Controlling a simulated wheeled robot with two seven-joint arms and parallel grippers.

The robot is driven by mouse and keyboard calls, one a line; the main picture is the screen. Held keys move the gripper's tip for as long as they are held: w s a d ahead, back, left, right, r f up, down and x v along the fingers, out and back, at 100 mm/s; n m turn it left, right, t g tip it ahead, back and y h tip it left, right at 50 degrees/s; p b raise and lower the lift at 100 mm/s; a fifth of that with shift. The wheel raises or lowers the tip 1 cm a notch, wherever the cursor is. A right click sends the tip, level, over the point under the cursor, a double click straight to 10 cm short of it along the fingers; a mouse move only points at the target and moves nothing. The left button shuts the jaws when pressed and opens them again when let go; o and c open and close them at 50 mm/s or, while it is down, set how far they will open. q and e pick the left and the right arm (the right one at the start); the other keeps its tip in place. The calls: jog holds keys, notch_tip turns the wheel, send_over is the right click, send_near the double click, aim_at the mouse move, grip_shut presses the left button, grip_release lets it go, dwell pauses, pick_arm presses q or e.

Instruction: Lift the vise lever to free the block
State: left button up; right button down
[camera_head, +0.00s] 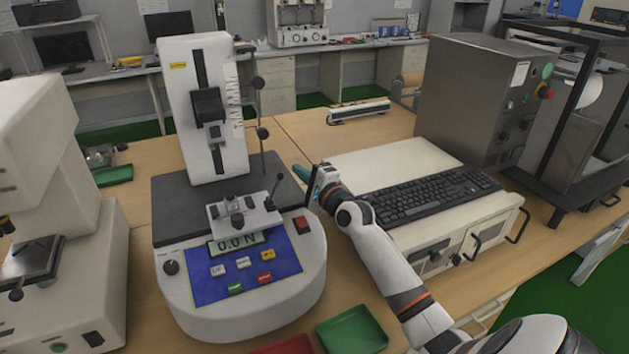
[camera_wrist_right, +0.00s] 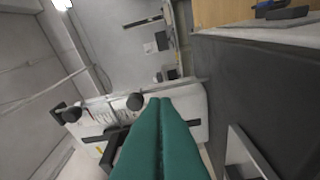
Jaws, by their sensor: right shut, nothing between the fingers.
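The small metal vise (camera_head: 238,214) sits on the dark plate of the white force tester (camera_head: 250,265), below its column. The vise lever (camera_head: 274,192), thin and dark with a ball end, stands tilted upward at the vise's right side. A small dark part shows in the middle of the vise; I cannot tell whether it is the block. My right gripper (camera_head: 303,174) has teal fingers and is right of the lever, apart from it. In the right wrist view its fingers (camera_wrist_right: 160,103) are pressed together and empty. A metal edge (camera_wrist_right: 240,150), perhaps the vise, shows there. My left gripper is out of view.
The tester's column (camera_head: 207,110) and a thin rod with dark knobs (camera_head: 262,133) rise behind the vise. A keyboard (camera_head: 435,195) on a white case is right of my right arm. A green tray (camera_head: 352,332) lies in front. Another white machine (camera_head: 60,250) stands at left.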

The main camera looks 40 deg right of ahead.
aim_at(279, 174)
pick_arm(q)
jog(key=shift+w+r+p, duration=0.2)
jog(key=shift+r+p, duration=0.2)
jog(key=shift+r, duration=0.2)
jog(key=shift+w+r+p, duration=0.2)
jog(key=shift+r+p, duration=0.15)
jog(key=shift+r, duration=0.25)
pick_arm(e)
jog(key=shift+s+a+r, duration=0.15)
jog(key=shift+s+a, duration=0.15)
jog(key=shift+a, duration=0.3)
jog(key=shift+s+a+r, duration=0.1)
jog(key=shift+s+a, duration=0.2)
jog(key=shift+a, duration=0.3)
jog(key=shift+s+a+r, duration=0.15)
jog(key=shift+s+a, duration=0.15)
jog(key=shift+a, duration=0.3)
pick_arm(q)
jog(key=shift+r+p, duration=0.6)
pick_arm(e)
jog(key=shift+a+r+n, duration=0.2)
jog(key=shift+r+n, duration=0.05)
jog(key=shift+n, duration=0.15)
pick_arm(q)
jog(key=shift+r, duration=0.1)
